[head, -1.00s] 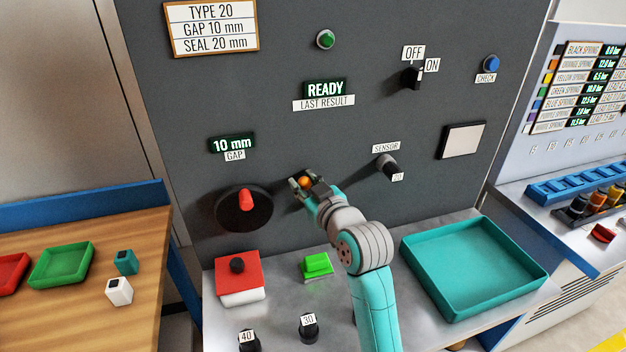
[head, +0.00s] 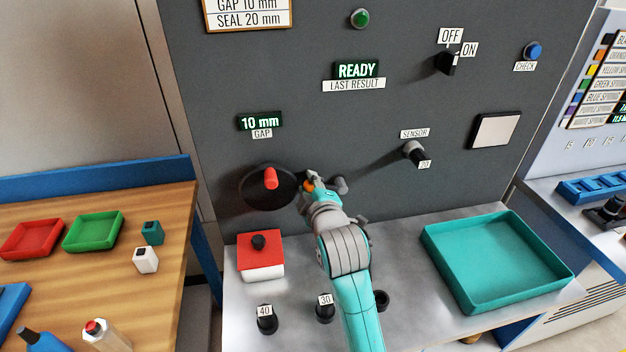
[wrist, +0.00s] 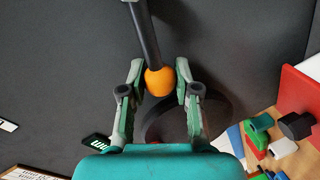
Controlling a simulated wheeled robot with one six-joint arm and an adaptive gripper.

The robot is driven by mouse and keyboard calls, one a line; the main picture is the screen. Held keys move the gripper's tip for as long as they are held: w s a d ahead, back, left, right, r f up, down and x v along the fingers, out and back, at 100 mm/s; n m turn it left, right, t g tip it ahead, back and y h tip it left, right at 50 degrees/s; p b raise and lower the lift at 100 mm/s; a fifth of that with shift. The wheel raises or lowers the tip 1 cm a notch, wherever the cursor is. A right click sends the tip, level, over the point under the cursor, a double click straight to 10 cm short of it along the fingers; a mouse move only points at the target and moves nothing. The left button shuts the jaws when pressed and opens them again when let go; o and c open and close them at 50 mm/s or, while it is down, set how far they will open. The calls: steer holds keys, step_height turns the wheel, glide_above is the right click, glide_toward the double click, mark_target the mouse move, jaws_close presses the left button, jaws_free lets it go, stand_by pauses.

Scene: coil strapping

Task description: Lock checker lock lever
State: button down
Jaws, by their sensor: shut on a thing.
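The lock lever is a black rod with an orange ball knob. In the wrist view, the rod (wrist: 144,35) comes down from the top and the orange knob (wrist: 159,83) sits between the two fingers. My gripper (wrist: 159,78) is shut on that knob. In the head view, the orange knob (head: 309,186) shows beside my gripper (head: 316,184), just right of the round black gap dial (head: 282,197) with its red handle. The rest of the lever is mostly hidden behind my gripper and arm there.
The gap display (head: 260,122) reads 10 mm and the result display (head: 356,70) reads READY. Below the panel are a red-topped block (head: 260,249), several black numbered pieces and a teal tray (head: 497,262). A wooden table (head: 150,290) stands at the left.

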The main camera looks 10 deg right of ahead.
steer(key=shift+a+f+n, duration=0.15)
steer(key=shift+f+n, duration=0.35)
steer(key=c, duration=0.8)
jaws_free()
steer(key=s, duration=0.4)
steer(key=s+r, duration=0.1)
steer(key=s, duration=0.2)
steer(key=s+r, duration=0.1)
steer(key=s, duration=0.3)
steer(key=shift+s+d+r, duration=0.15)
steer(key=shift+s+d, duration=0.05)
steer(key=shift+s, duration=0.15)
